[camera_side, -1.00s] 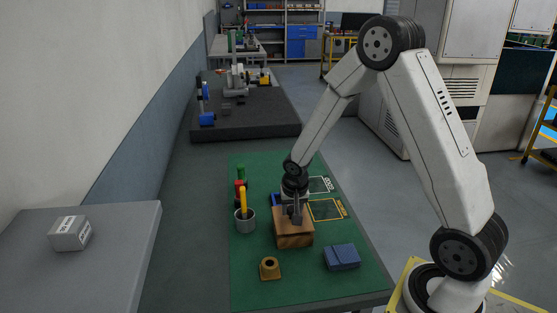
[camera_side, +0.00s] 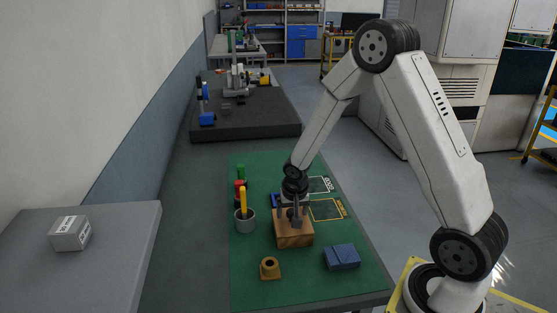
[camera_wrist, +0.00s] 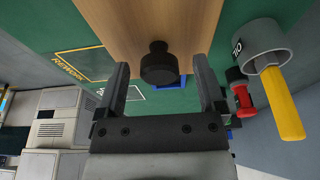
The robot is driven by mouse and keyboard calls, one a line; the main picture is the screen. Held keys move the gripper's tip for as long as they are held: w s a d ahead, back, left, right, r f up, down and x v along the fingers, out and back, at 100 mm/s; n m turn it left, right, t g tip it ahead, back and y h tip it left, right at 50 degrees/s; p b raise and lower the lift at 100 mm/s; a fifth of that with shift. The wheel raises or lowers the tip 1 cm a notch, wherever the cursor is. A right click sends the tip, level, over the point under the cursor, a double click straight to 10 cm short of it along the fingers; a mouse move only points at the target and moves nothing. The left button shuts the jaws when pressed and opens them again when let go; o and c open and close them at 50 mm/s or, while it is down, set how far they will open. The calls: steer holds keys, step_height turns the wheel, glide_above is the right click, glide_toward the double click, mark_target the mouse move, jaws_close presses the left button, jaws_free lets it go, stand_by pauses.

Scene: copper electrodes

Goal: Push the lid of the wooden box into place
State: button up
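The wooden box (camera_side: 294,240) stands on the green mat near the middle of the side view, under my gripper. Its wooden lid (camera_wrist: 125,25) fills the top of the wrist view and carries a black knob (camera_wrist: 159,64). My gripper (camera_side: 293,212) points down just over the lid. In the wrist view my gripper (camera_wrist: 161,72) is open, one finger on each side of the knob, with a gap on both sides. The fingers hide part of the lid in the side view, and I cannot tell how closely the lid sits on the box.
A grey cup (camera_side: 245,224) with a yellow-handled tool (camera_side: 242,200) stands left of the box. A blue block (camera_side: 342,257) and a brass-coloured piece (camera_side: 270,269) lie in front. Behind right, a yellow outlined rectangle (camera_side: 326,210) on the green mat (camera_side: 310,287) is clear.

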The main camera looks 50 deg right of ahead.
steer(key=shift+r, duration=0.1)
steer(key=v, duration=0.7)
steer(key=shift+r, duration=0.3)
stand_by(0.3)
steer(key=shift+s+a, duration=0.1)
steer(key=s+a+r+n+y, duration=0.1)
steer(key=s+a+n+y, duration=0.1)
steer(key=s+a+n, duration=0.7)
steer(key=shift+s+a+t, duration=0.3)
steer(key=shift+s+a, duration=0.4)
steer(key=shift+a, duration=0.45)
